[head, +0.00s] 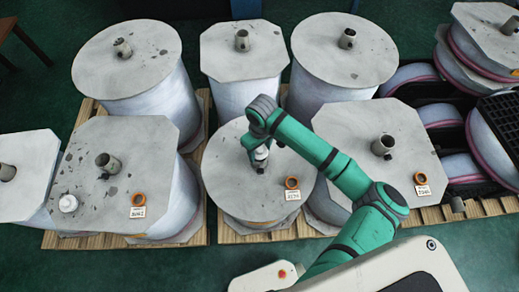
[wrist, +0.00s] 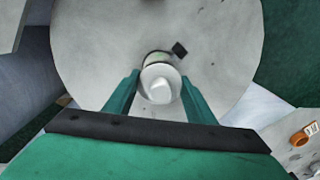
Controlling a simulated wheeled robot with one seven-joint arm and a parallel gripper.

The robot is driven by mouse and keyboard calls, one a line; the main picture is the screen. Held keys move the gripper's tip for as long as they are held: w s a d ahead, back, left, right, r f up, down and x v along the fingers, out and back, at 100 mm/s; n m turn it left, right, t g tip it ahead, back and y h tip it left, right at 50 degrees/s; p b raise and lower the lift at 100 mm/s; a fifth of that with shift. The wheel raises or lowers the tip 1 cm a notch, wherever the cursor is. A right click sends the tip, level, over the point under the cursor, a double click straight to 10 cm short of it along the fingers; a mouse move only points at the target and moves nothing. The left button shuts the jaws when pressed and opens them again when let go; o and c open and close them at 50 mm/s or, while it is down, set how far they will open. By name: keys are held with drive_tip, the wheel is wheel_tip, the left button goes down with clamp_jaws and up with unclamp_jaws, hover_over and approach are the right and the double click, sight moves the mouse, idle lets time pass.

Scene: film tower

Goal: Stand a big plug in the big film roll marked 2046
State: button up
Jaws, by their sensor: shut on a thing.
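My gripper (head: 261,160) is above the top of the front middle film roll (head: 225,180), whose tag seems to read 2174. In the wrist view my gripper (wrist: 160,80) is shut on a white plug (wrist: 160,85). A grey-green cylindrical part shows just beyond the plug; I cannot tell whether it is the plug's body or the roll's core. The front right film roll (head: 345,130) carries a tag (head: 423,190) that seems to read 2046.
The front left roll (head: 90,140) has its own core, orange ring and tag. Three more rolls with raised cores stand behind on wooden pallets (head: 230,232). Stacked rolls and black crates (head: 500,110) crowd the right side. Green floor (head: 180,265) is open in front.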

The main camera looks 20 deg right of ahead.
drive_tip(key=shift+r, duration=0.2)
drive_tip(key=shift+r, duration=0.35)
drive_tip(key=shift+f, duration=0.45)
idle(1.8)
drive_tip(key=shift+r, duration=0.45)
drive_tip(key=shift+f, duration=0.55)
idle(1.2)
drive_tip(key=o, duration=1.1)
wheel_tip(320, 180, up, 11)
drive_tip(key=shift+d+f, duration=0.1)
drive_tip(key=shift+d, duration=0.05)
